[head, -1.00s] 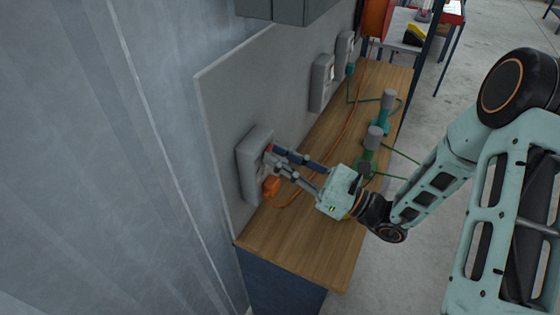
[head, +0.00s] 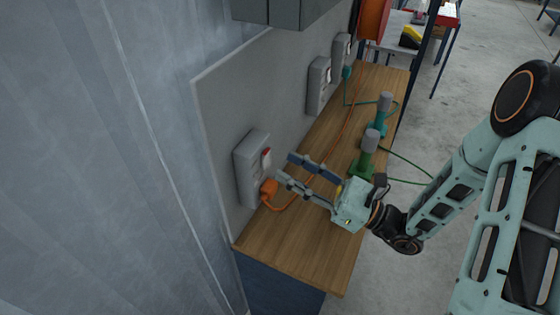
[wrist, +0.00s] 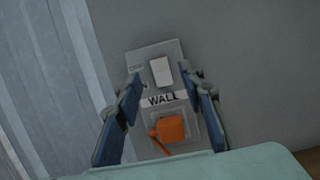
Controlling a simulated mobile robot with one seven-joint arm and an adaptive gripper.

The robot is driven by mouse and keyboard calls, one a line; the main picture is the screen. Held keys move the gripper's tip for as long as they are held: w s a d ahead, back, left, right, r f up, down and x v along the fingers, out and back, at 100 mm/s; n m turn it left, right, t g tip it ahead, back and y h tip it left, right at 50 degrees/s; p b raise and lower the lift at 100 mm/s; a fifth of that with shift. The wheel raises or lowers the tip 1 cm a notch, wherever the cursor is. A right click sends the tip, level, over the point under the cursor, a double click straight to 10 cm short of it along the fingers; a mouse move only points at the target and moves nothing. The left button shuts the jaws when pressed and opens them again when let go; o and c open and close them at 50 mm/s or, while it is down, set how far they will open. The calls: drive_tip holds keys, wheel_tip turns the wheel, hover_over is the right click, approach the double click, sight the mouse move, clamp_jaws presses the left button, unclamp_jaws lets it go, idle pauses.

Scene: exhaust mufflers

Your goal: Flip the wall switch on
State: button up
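The grey wall box (head: 247,180) is fixed to the grey panel at the left of the bench. Its rocker switch (head: 266,160) shows red at its upper end and white below. In the wrist view the box reads "WALL" and the white rocker (wrist: 160,71) is above an orange plug (wrist: 172,128). My gripper (head: 285,167) is open and empty, its two fingers spread, a short gap to the right of the box. In the wrist view the fingers frame the box on both sides. Nothing hides the switch.
An orange cord (head: 298,204) runs from the plug along the wooden bench (head: 292,242). Two more grey boxes (head: 318,85) are further along the panel. Green and teal tools (head: 367,153) stand on the bench right of my gripper. A cabinet (head: 282,10) hangs above.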

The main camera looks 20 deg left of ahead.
drive_tip(key=v, duration=0.7)
drive_tip(key=shift+d, duration=0.45)
